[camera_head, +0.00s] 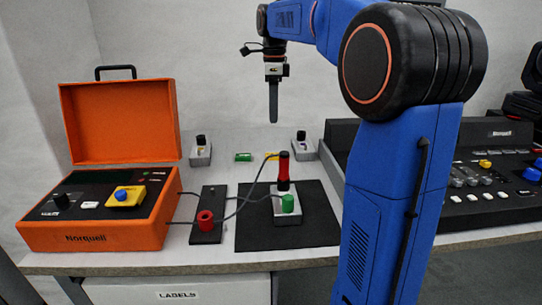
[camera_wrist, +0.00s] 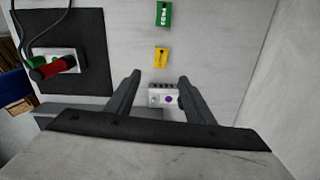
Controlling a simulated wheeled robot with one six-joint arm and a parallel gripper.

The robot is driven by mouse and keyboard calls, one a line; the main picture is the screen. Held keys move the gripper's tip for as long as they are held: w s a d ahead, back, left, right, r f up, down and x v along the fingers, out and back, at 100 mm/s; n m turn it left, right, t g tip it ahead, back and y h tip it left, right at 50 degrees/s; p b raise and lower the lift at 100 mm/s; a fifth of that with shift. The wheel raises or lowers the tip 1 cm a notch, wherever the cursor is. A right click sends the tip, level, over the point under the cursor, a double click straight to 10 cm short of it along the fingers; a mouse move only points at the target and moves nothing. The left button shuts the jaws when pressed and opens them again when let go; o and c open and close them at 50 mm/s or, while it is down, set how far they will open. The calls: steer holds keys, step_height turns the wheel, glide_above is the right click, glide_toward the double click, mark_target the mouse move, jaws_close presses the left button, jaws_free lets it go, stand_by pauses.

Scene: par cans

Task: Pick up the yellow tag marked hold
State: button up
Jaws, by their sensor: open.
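The yellow tag (camera_wrist: 160,58) lies flat on the pale tabletop in the wrist view, just beyond my fingertips; dark marks on it are too small to read. In the head view the yellow tag (camera_head: 271,155) shows as a small patch behind the red-handled tool. A green tag (camera_wrist: 163,14) with light lettering lies beyond it; it also shows in the head view (camera_head: 243,157). My gripper (camera_wrist: 160,77) is open and empty, pointing down. In the head view my gripper (camera_head: 273,121) hangs well above the table, above the yellow tag's area.
A small white block (camera_wrist: 163,96) with dark and purple parts shows between my fingers, below them on the table. A red-handled tool (camera_head: 284,172) stands on a white box on a black mat (camera_head: 313,224). An orange case (camera_head: 105,231) is left, a control console (camera_head: 465,175) right.

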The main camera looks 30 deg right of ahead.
mark_target(274, 154)
step_height(274, 154, down, 14)
steer(key=shift+d+f, duration=0.1)
steer(key=shift+f, duration=0.15)
stand_by(0.5)
steer(key=shift+c, duration=0.2)
steer(key=c, duration=1.1)
